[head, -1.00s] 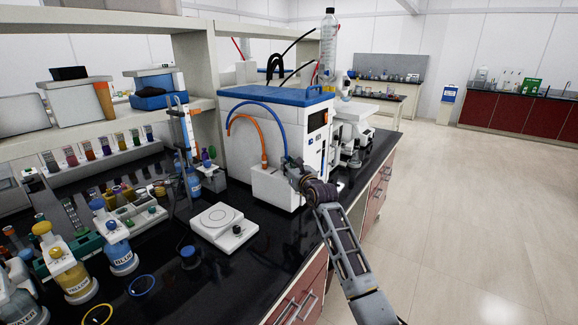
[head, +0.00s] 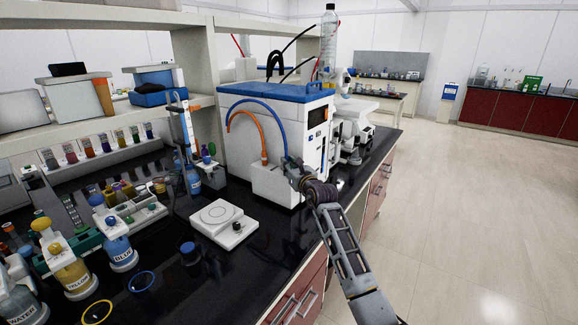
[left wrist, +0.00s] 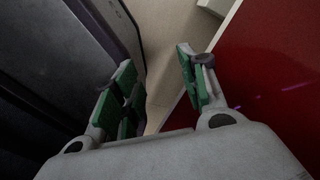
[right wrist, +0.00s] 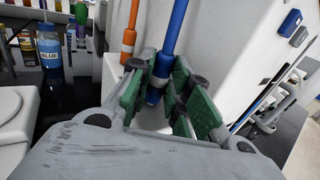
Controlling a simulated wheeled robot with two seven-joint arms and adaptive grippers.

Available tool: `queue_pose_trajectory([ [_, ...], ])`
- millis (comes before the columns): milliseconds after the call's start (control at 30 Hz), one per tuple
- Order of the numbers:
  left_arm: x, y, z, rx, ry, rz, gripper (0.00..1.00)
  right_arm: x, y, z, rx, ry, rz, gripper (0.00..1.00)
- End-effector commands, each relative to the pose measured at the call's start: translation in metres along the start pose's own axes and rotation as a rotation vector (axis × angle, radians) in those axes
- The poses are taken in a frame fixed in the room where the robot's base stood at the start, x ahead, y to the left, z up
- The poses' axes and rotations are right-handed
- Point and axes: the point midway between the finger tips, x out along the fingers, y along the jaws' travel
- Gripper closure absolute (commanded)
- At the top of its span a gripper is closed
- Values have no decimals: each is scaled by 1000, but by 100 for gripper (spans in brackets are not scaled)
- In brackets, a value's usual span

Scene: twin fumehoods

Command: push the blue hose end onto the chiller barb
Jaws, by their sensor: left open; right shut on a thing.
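The chiller (head: 245,135) is a white box with a blue top on the black bench. The blue hose (head: 262,101) arches from its upper side down to my right gripper (head: 290,167). In the right wrist view, my right gripper (right wrist: 160,95) is shut on the blue hose end (right wrist: 166,62), between green pads. The hose end points down toward the white lower block of the chiller (right wrist: 150,121). The barb is hidden, so I cannot tell whether they touch. My left gripper (left wrist: 160,85) is open and empty in the left wrist view, beside a red cabinet front (left wrist: 275,60).
An orange hose (head: 262,140) runs down to the same block, just left of the blue one. A white balance (head: 224,222) stands in front, with labelled bottles (head: 121,250) and vial racks to the left. A microscope (head: 352,125) stands right of the chiller.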

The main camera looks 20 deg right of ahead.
Motion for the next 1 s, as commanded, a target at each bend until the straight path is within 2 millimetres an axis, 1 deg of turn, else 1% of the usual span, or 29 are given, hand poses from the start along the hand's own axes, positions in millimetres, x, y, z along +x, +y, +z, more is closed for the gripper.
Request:
queue_pose_trajectory([
  [167, 2, -1, -7, 0, 8, -2, 57, 0, 0, -3, 0, 0, 0, 97],
  [400, 3, -4, -22, -1, 25, -4, 57, 0, 0, -7, 0, 1, 0, 97],
  [567, 4, -4, -23, -1, 27, -5, 57, 0, 0, -10, 0, 2, 0, 97],
  [600, 4, -4, -22, -1, 26, -4, 57, 0, 0, -10, 0, 3, 0, 80],
  [800, 4, -2, -14, -1, 18, -3, 57, 0, 0, -10, 0, 2, 0, 56],
  [1000, 3, -2, -14, -1, 18, -2, 57, 0, 0, -8, 0, 0, 0, 56],
])
